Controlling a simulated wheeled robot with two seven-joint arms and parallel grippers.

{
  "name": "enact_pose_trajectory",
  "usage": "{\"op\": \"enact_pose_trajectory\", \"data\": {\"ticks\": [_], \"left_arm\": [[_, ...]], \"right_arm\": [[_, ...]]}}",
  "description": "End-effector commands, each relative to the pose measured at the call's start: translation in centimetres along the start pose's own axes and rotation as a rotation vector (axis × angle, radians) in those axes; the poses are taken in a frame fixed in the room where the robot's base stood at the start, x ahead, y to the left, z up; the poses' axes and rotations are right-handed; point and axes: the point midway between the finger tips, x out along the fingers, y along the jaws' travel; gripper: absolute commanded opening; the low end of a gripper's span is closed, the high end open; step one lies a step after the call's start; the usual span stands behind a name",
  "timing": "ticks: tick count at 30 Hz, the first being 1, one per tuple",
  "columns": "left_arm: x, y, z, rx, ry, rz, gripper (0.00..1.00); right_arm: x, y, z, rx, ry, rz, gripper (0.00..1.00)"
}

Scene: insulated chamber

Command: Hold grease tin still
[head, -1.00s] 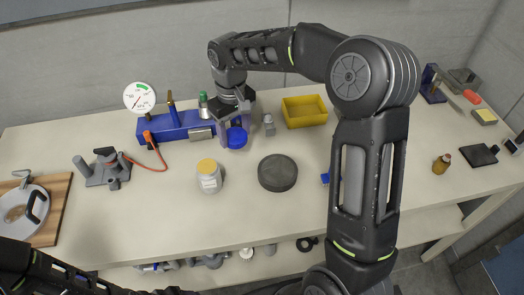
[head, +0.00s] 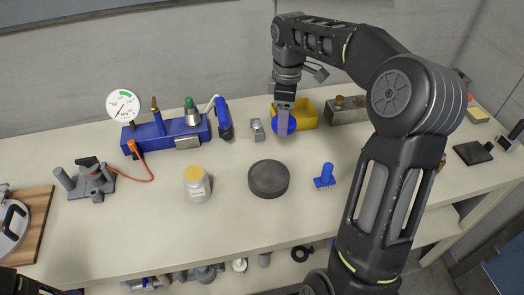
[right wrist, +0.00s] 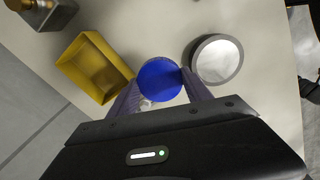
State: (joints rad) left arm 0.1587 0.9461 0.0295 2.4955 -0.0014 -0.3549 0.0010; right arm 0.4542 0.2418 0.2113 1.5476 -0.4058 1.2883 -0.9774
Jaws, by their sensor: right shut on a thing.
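My right gripper (head: 284,118) is shut on a blue round thing (head: 284,125) and holds it in front of the yellow bin. In the right wrist view the blue round top (right wrist: 160,79) sits between the two fingers (right wrist: 160,92). A dark, low round tin (head: 268,178) stands on the bench, apart from the gripper. No label shows on either, so I cannot tell which one is the grease tin.
The yellow bin (head: 308,119) and a small metal block (head: 257,130) are close to the right gripper. A yellow-lidded jar (head: 196,184), a blue-handled tool (head: 324,177) and a blue gauge unit (head: 165,131) stand on the bench (head: 150,225). The front middle is clear.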

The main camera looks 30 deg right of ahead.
Motion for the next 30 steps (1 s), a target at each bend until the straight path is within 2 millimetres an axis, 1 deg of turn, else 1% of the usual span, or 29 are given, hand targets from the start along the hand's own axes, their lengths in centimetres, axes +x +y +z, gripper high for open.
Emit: {"op": "enact_pose_trajectory", "data": {"ticks": [3, 7, 9, 17, 19, 22, 27, 30], "left_arm": [[-0.1, 0.1, 0.0, 0.000, 0.000, 0.000, 0.80], [-0.3, 0.1, 0.0, 0.000, 0.000, 0.000, 0.80], [-0.3, 0.1, 0.0, 0.000, 0.000, 0.000, 0.80], [-0.2, 0.1, 0.0, 0.000, 0.000, 0.000, 0.80], [-0.3, 0.1, 0.0, 0.000, 0.000, 0.000, 0.80], [-0.4, 0.2, 0.0, 0.000, 0.000, 0.000, 0.80], [-0.7, 0.3, 0.0, 0.000, -0.001, 0.000, 0.80], [-0.7, 0.3, 0.0, 0.000, -0.001, 0.000, 0.80]], "right_arm": [[2.0, -0.1, 0.1, 0.001, -0.002, -0.005, 0.09], [3.8, -0.1, 0.0, 0.001, -0.001, -0.003, 0.09], [4.3, -0.1, 0.0, 0.000, -0.001, -0.003, 0.09], [4.3, -0.1, 0.0, 0.000, 0.000, -0.001, 0.09], [4.6, -0.1, 0.0, 0.000, -0.001, -0.002, 0.09], [5.8, -0.1, 0.1, 0.001, -0.002, -0.004, 0.09], [8.5, -0.1, 0.0, 0.001, -0.001, -0.004, 0.09], [9.3, -0.1, 0.0, 0.000, -0.001, -0.002, 0.09]]}}
